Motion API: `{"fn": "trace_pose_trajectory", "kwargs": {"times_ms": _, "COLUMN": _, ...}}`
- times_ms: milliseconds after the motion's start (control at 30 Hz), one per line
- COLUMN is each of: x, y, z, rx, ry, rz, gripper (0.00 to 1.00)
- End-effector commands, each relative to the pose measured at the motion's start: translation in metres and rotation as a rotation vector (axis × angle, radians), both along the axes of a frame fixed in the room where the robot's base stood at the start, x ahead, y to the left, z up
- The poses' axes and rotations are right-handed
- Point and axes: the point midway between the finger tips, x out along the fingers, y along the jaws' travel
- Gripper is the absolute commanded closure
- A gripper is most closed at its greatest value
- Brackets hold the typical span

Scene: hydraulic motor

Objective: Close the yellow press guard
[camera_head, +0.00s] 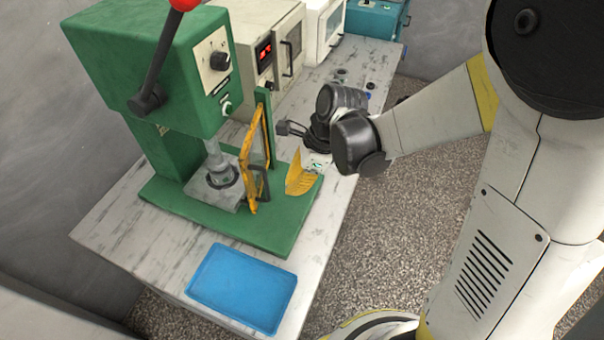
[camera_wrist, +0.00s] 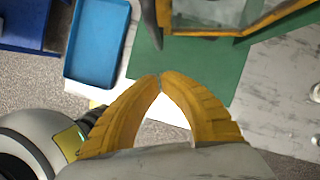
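The yellow press guard (camera_head: 246,172) is an upright yellow frame with a clear pane, on the green press (camera_head: 150,90). It stands along the right side of the press bed, leaving the bed's front side uncovered. A dark handle (camera_head: 263,184) sticks out from the guard's right face. My gripper (camera_head: 297,152) has yellow fingers and is to the right of the guard, apart from it. In the wrist view, the fingertips (camera_wrist: 160,77) meet with nothing between them, over the green base (camera_wrist: 190,65). The guard's lower frame (camera_wrist: 228,30) and the dark handle (camera_wrist: 151,25) show beyond them.
A blue tray (camera_head: 242,288) lies on the table in front of the press. A red-knobbed lever (camera_head: 160,60) rises from the press head. Beige (camera_head: 270,45), white (camera_head: 326,25) and teal (camera_head: 375,18) units stand farther back. The table (camera_head: 120,215) ends close to my arm.

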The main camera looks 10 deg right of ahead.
Motion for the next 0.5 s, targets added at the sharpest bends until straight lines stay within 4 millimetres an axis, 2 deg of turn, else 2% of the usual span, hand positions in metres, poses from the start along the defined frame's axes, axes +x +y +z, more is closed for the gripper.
{"fn": "trace_pose_trajectory", "kwargs": {"times_ms": 33, "x": 0.000, "y": 0.009, "z": 0.000, "rx": 0.000, "ry": 0.001, "rz": 0.006, "gripper": 1.00}}
{"fn": "trace_pose_trajectory", "kwargs": {"times_ms": 200, "x": 0.003, "y": 0.026, "z": 0.001, "rx": 0.000, "ry": 0.001, "rz": 0.003, "gripper": 1.00}}
{"fn": "trace_pose_trajectory", "kwargs": {"times_ms": 500, "x": 0.004, "y": 0.031, "z": 0.002, "rx": 0.000, "ry": 0.001, "rz": 0.000, "gripper": 1.00}}
